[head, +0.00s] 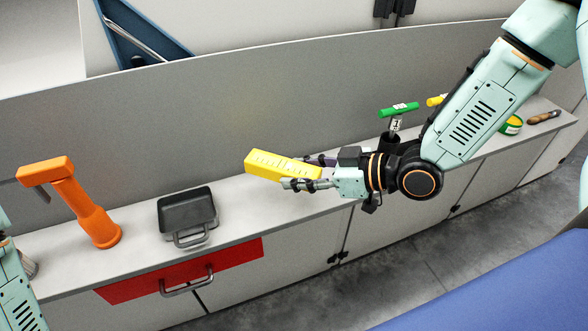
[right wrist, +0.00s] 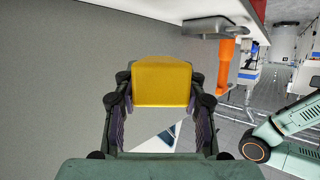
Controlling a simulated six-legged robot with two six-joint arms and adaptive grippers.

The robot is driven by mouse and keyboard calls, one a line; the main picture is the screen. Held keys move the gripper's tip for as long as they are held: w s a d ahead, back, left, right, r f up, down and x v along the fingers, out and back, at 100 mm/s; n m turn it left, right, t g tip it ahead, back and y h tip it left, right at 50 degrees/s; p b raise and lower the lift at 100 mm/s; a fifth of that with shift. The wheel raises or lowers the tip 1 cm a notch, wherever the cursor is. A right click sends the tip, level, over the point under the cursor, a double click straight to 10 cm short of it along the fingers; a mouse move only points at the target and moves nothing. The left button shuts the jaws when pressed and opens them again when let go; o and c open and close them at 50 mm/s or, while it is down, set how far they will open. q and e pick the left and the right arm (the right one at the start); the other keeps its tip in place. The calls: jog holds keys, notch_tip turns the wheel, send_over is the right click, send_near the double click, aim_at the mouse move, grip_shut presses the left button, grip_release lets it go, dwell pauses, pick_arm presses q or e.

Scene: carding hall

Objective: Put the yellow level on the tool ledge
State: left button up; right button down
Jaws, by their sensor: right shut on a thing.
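The yellow level (head: 283,164) is a block-like bar with marks along its side. My right gripper (head: 307,177) is shut on one end of it, and the other end points left. In the right wrist view the level (right wrist: 162,82) shows end-on between the fingers (right wrist: 162,110). The level appears above the long pale ledge (head: 250,212), with no contact visible. My left arm shows only at the lower left edge of the head view; its gripper is out of view.
An orange tool (head: 82,206) stands on the ledge at left, beside a dark grey tray (head: 187,212). A red drawer (head: 190,275) is below. A green-handled tool (head: 398,111), a green-and-yellow tin (head: 511,126) and a brown-handled tool (head: 543,118) are at right. Bare ledge lies right of the tray.

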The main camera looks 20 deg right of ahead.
aim_at(304, 205)
jog(key=shift+d+f, duration=0.25)
jog(key=shift+f, duration=0.15)
jog(key=shift+d+f+b, duration=0.4)
jog(key=shift+f+b, duration=0.4)
jog(key=shift+b, duration=0.2)
jog(key=f+b, duration=0.3)
jog(key=shift+s+a, duration=0.1)
jog(key=shift+a, duration=0.25)
jog(key=shift+d+f+b, duration=0.25)
jog(key=shift+f+b, duration=0.5)
jog(key=shift+b, duration=0.1)
jog(key=shift+a+r, duration=0.15)
jog(key=shift+a, duration=0.1)
jog(key=shift+d, duration=0.2)
jog(key=shift+a+f, duration=0.15)
jog(key=shift+f, duration=0.25)
jog(key=shift+f+b, duration=0.25)
jog(key=shift+b, duration=0.15)
